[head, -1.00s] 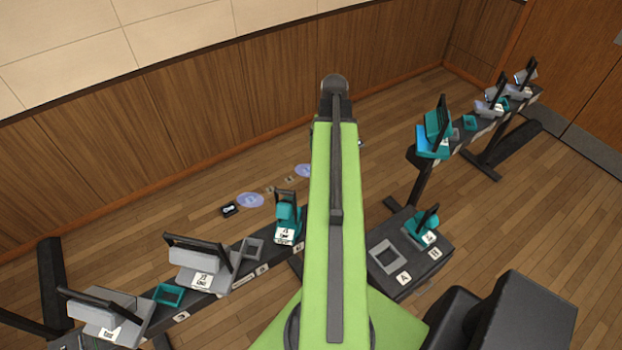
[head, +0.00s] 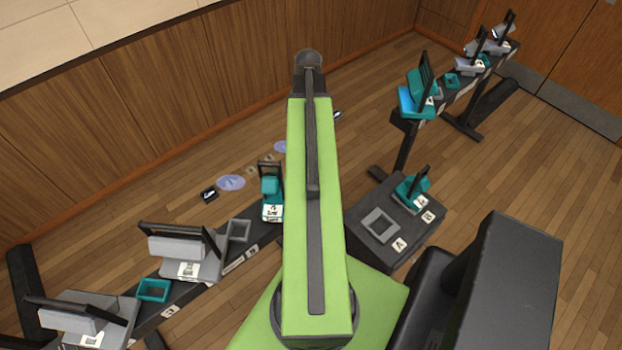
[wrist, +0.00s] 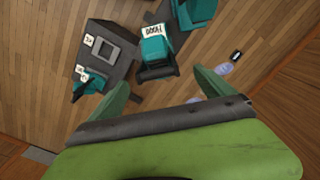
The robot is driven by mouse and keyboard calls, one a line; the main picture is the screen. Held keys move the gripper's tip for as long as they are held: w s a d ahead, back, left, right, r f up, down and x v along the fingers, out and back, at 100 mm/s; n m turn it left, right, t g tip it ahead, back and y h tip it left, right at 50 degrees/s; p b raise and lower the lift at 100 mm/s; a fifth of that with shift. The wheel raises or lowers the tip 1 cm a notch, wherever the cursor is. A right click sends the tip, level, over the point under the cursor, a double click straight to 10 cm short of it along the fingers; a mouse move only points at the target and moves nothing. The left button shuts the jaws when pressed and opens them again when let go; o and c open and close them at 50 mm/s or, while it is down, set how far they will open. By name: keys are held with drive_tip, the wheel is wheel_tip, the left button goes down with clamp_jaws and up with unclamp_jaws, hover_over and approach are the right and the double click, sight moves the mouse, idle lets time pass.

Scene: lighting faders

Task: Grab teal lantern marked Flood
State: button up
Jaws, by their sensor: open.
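The teal lantern marked Flood (wrist: 154,52) shows in the wrist view, its white label facing me and a dark frame at its lower end. It stands just beyond the gap between my fingers. My gripper (wrist: 162,80) is open and empty, with one green finger on each side of the gap. The lantern appears apart from both fingers. In the head view my green arm covers the middle, and I cannot make out the Flood lantern or my fingertips there.
A dark pedestal (head: 372,252) marked A and B holds another teal lantern (head: 411,190). Another teal lantern (head: 271,187) and a grey lantern (head: 182,250) stand on the left rail. A teal lantern (head: 423,85) tops the right rail.

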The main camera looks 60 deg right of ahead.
drive_tip(key=f+b, duration=0.3)
drive_tip(key=f, duration=0.1)
drive_tip(key=f+b, duration=0.3)
drive_tip(key=f, duration=0.1)
drive_tip(key=shift+s+d, duration=0.15)
drive_tip(key=shift+s, duration=0.05)
drive_tip(key=shift+r, duration=0.15)
clamp_jaws()
